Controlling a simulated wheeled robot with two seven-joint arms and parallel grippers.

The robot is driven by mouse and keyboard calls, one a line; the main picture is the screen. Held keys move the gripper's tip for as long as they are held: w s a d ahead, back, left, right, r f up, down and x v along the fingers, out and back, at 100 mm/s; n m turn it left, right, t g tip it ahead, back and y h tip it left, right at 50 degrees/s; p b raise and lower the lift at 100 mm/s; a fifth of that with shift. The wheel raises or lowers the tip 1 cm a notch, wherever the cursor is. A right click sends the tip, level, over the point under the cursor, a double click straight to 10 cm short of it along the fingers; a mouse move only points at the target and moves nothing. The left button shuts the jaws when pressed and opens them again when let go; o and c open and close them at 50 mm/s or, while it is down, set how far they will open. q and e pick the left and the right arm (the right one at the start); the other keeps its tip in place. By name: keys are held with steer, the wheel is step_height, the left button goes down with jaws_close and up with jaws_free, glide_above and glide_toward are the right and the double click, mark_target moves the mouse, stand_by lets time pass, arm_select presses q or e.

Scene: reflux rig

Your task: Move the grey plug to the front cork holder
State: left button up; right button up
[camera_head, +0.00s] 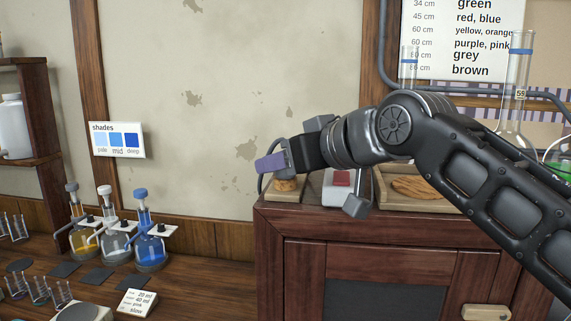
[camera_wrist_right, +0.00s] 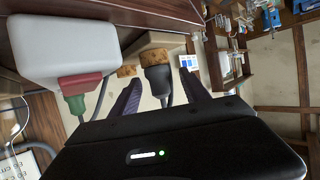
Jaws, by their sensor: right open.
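My right gripper (camera_head: 272,164) reaches over the left end of the cabinet top. In the right wrist view my right gripper (camera_wrist_right: 158,95) is open, with one finger on each side of the grey plug (camera_wrist_right: 158,78). The plug's end meets a cork (camera_wrist_right: 155,58) at a pale wooden holder (camera_wrist_right: 150,42). A second cork (camera_wrist_right: 127,71) shows to the left of the plug. In the head view a cork (camera_head: 286,185) on a pale base shows just below the gripper; the grey plug is not clearly visible there. My left gripper is not in view.
A white box (camera_wrist_right: 62,48) with a red part and a green plug (camera_wrist_right: 75,102) stands beside the gripper. A wooden tray (camera_head: 430,205) with coiled rope lies to the right on the cabinet (camera_head: 275,228). Flasks (camera_head: 115,245) stand on the lower bench at left.

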steer(key=shift+s, duration=0.1)
steer(key=b+v, duration=0.1)
steer(key=v, duration=0.6)
steer(key=shift+s+d+r, duration=0.15)
steer(key=shift+s+d, duration=0.05)
steer(key=shift+s, duration=0.1)
